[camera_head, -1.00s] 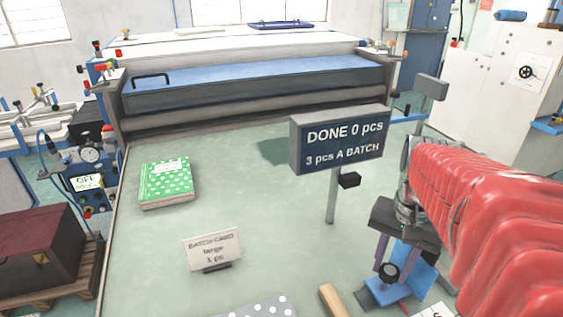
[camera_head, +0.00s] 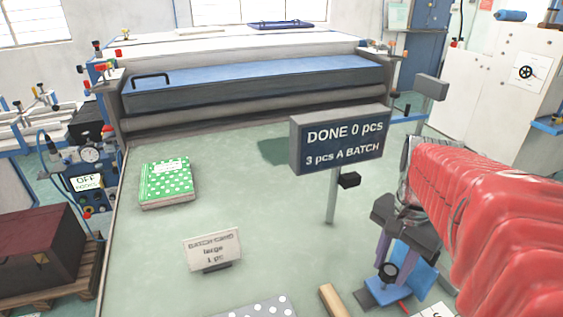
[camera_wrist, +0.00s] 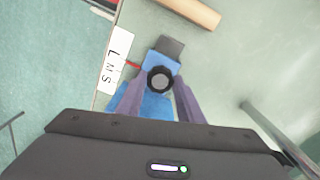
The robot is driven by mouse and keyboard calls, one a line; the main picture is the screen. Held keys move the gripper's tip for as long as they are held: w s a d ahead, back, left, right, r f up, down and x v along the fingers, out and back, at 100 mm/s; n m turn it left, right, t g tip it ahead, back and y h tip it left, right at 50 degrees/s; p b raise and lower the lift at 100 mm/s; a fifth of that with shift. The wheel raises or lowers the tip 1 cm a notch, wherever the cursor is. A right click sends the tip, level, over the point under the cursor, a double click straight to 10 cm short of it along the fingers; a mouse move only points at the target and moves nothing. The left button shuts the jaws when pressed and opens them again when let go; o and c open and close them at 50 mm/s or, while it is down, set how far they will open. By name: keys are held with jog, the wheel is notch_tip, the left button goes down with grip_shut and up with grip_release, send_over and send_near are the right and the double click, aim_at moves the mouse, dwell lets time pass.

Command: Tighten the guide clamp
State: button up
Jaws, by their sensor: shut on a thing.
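The guide (camera_head: 410,272) is a blue block on a base at the table's lower right. Its clamp is a round black knob (camera_head: 388,271), which also shows in the wrist view (camera_wrist: 160,79). My gripper (camera_head: 388,262) reaches down to it, with its purple fingers (camera_wrist: 159,90) one on each side of the knob, shut on it. A white scale card (camera_wrist: 115,60) marked L, M, S lies beside the guide. A red pointer (camera_wrist: 132,65) from the guide points at the card near M.
A sign on a post (camera_head: 340,142) reads "DONE 0 pcs, 3 pcs A BATCH" and stands left of my arm. A wooden bar (camera_head: 333,300) lies left of the guide. A batch card (camera_head: 212,250) reads "large". A green dotted book (camera_head: 167,182) lies at the left.

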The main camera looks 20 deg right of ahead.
aim_at(391, 270)
jog(key=o, duration=1.1)
jog(key=shift+c, duration=0.2)
jog(key=shift+r, duration=0.1)
notch_tip(391, 270, up, 14)
jog(key=shift+f, duration=0.2)
